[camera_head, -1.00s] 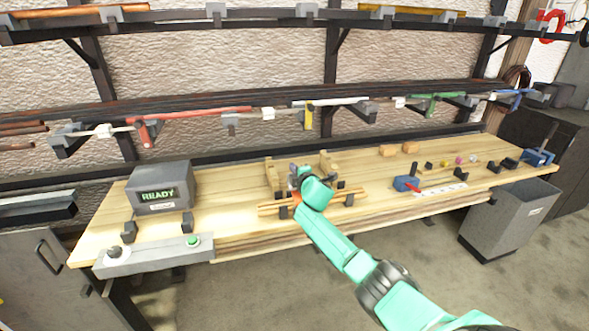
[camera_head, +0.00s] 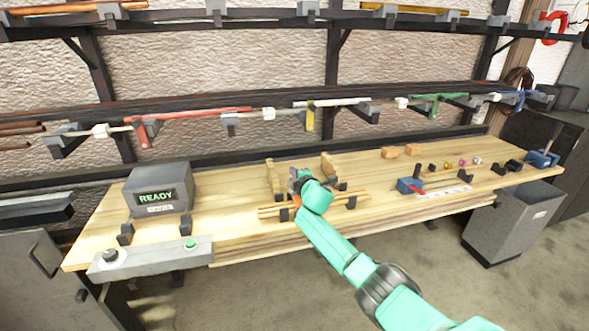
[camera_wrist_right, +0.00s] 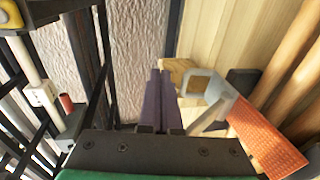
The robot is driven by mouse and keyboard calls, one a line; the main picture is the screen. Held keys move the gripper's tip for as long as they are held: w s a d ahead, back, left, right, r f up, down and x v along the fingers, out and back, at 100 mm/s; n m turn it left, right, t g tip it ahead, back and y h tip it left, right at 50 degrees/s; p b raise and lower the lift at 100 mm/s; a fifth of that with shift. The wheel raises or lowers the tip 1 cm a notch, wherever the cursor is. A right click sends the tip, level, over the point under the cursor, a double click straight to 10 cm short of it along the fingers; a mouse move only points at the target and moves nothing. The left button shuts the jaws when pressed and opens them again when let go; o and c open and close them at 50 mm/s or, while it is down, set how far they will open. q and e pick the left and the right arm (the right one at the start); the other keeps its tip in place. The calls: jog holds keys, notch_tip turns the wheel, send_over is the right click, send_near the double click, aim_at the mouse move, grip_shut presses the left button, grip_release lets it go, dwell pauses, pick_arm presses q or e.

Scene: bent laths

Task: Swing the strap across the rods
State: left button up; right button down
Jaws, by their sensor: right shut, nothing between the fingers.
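The wooden rods (camera_head: 349,199) lie in a bundle on supports near the bench's front edge. They also show at the right of the right wrist view (camera_wrist_right: 288,62). The orange strap (camera_wrist_right: 264,137) appears there as a textured flat band beside the rods, joined to a grey metal piece (camera_wrist_right: 208,90). My right gripper (camera_wrist_right: 160,78) is shut and empty, its dark fingers together, left of the strap and apart from it. In the head view my right gripper (camera_head: 298,177) is just behind the rods, and my wrist hides most of the strap. My left gripper is not in view.
Two wooden blocks (camera_head: 273,178) stand behind the rods. A grey box reading READY (camera_head: 158,187) is at the left, with a button panel (camera_head: 150,256) in front. A blue clamp (camera_head: 409,186) is to the right. Wall racks run behind; a grey bin (camera_head: 512,222) stands at the right.

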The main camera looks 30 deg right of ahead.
jog(key=s+r+p, duration=0.3)
jog(key=r+p, duration=0.2)
jog(key=r, duration=0.8)
jog(key=shift+r+p, duration=0.3)
